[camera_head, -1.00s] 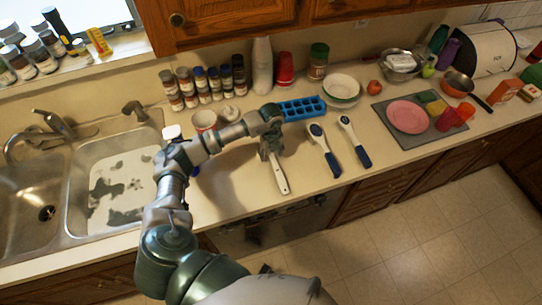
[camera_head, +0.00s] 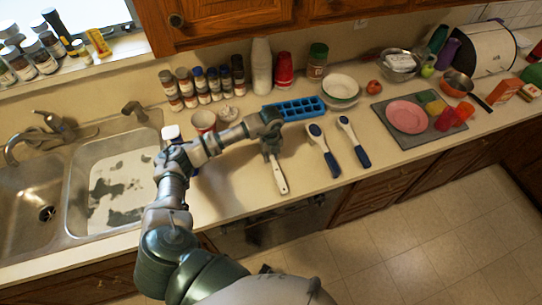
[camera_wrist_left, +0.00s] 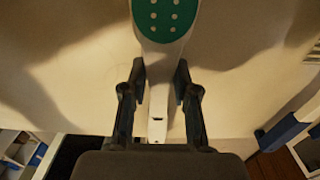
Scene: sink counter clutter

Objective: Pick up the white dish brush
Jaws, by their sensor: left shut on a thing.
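The white dish brush (camera_head: 279,180) lies on the counter near its front edge, its handle end pointing toward the front in the head view. My left gripper (camera_head: 269,150) comes down over the part behind the handle and hides the brush's far end there. In the left wrist view the brush (camera_wrist_left: 158,112) runs between the two fingers, with a green, white-dotted head at the top. My left gripper (camera_wrist_left: 160,78) is shut on the white handle. I cannot tell whether the brush is lifted off the counter. My right gripper is not in view.
Two blue-and-white brushes, one (camera_head: 322,148) nearer and one (camera_head: 354,140) farther, lie to the right. A blue ice tray (camera_head: 294,108) is just behind the gripper. A cup (camera_head: 203,122) and spice jars stand behind the arm. The sink (camera_head: 75,185) is at left.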

